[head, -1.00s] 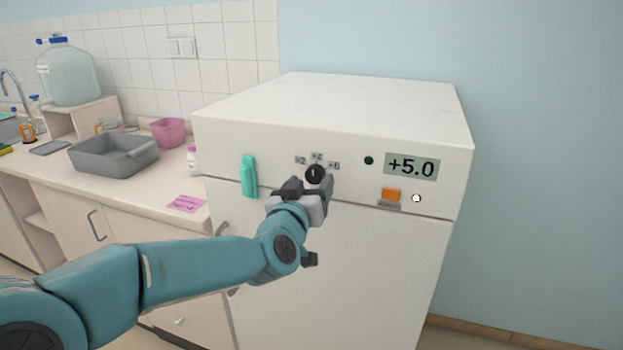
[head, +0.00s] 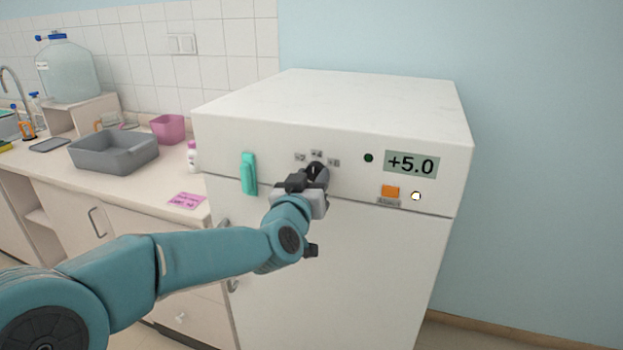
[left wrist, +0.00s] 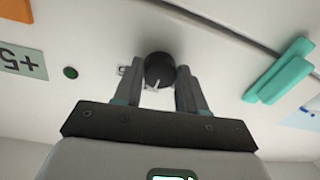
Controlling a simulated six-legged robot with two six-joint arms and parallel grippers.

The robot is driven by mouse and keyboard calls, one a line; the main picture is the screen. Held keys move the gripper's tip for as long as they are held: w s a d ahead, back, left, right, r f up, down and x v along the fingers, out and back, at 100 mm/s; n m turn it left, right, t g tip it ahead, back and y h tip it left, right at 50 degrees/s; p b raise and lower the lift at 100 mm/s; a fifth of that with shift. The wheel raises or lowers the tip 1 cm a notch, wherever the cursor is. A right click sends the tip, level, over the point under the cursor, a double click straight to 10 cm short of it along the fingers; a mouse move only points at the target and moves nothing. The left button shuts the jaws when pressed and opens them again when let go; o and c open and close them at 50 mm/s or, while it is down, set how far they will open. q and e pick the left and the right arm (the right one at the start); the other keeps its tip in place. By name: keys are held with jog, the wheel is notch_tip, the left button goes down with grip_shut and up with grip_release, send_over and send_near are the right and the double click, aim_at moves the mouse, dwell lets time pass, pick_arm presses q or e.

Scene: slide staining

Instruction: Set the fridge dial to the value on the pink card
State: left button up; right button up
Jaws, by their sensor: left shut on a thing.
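The white fridge (head: 340,265) has a black round dial (head: 315,168) on its front panel, with small grey number labels around it. The display (head: 411,164) reads +5.0. My left gripper (head: 316,178) is at the dial and shut on it, partly hiding it in the head view. In the left wrist view the dial (left wrist: 158,68) sits between the two fingers of my left gripper (left wrist: 159,85), with a light pointer mark on it. The pink card (head: 187,200) lies on the counter's edge; its writing is too small to read. My right gripper is not in view.
A teal handle (head: 249,174) sticks out left of the dial. An orange switch (head: 390,192) and a lit lamp (head: 416,196) are below the display. A grey basin (head: 113,153), a pink tub (head: 167,129) and a small bottle (head: 192,156) stand on the counter.

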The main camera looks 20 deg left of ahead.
pick_arm(q)
jog(key=m+p, duration=0.1)
jog(key=m, duration=0.4)
jog(key=shift+m, duration=0.3)
jog(key=m, duration=0.6)
jog(key=shift+a+t+h, duration=0.15)
jog(key=shift+t+h, duration=0.15)
jog(key=o, duration=1.1)
jog(key=shift+c, duration=0.2)
jog(key=s+b, duration=0.2)
jog(key=s, duration=1.4)
jog(key=shift+s+f, duration=0.2)
jog(key=shift+f, duration=0.25)
